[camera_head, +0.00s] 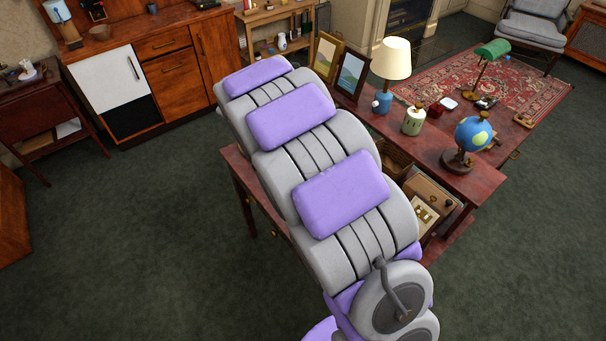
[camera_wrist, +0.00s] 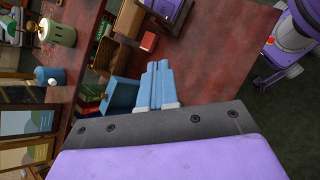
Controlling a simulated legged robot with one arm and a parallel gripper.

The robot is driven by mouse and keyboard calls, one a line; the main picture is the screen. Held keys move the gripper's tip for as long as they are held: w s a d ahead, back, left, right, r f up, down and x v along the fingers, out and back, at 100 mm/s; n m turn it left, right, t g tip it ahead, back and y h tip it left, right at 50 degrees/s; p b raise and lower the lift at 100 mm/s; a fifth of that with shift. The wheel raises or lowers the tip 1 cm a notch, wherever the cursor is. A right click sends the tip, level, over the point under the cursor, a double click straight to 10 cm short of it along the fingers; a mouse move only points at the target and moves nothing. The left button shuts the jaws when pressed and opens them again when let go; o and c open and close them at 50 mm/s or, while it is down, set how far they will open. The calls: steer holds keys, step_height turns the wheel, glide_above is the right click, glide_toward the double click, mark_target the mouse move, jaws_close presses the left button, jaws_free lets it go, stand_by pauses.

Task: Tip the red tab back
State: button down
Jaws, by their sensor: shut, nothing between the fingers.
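My gripper (camera_wrist: 158,88) shows in the wrist view as two pale blue fingers pressed together, empty, above the reddish-brown desk (camera_wrist: 205,65). A small red block-like piece (camera_wrist: 128,48) lies beyond the fingertips, up and left of them; I cannot tell whether it is the red tab. A blue box-like thing (camera_wrist: 121,94) is just left of the fingers. In the head view my arm hides the gripper and part of the desk (camera_head: 465,185). A wooden box with a cream panel (camera_head: 424,214) stands right of the arm; no red tab can be made out on it.
Cabinets (camera_head: 175,68) line the back left wall. The green carpet (camera_head: 130,240) is clear at left.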

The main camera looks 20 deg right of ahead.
steer(key=w+a+f+n+t+h, duration=0.1)
steer(key=w+a+f+n+t, duration=0.2)
steer(key=w+a+f+n, duration=0.55)
steer(key=w+a+f+n+t+h, duration=0.25)
steer(key=w+a+f, duration=0.25)
steer(key=w+f, duration=0.65)
steer(key=shift+n+y, duration=0.3)
steer(key=shift+y, duration=0.05)
steer(key=x, duration=0.4)
steer(key=s+f+b+x, duration=0.1)
steer(key=x, duration=0.3)
steer(key=s+b+x, duration=0.1)
steer(key=x, duration=0.4)
steer(key=shift+s+f, duration=0.15)
steer(key=shift+s, duration=0.15)
steer(key=shift+w+d, duration=0.2)
steer(key=shift+d, duration=0.2)
steer(key=shift+w+d+y+p, duration=0.25)
steer(key=shift+d+y+p, duration=0.35)
steer(key=shift+d+p, duration=0.25)
steer(key=shift+d+g+y+p, duration=0.15)
steer(key=shift+g+y+p, duration=0.1)
steer(key=shift+y+p, duration=0.2)
steer(key=shift+a+f, duration=0.2)
steer(key=shift+a, duration=0.05)
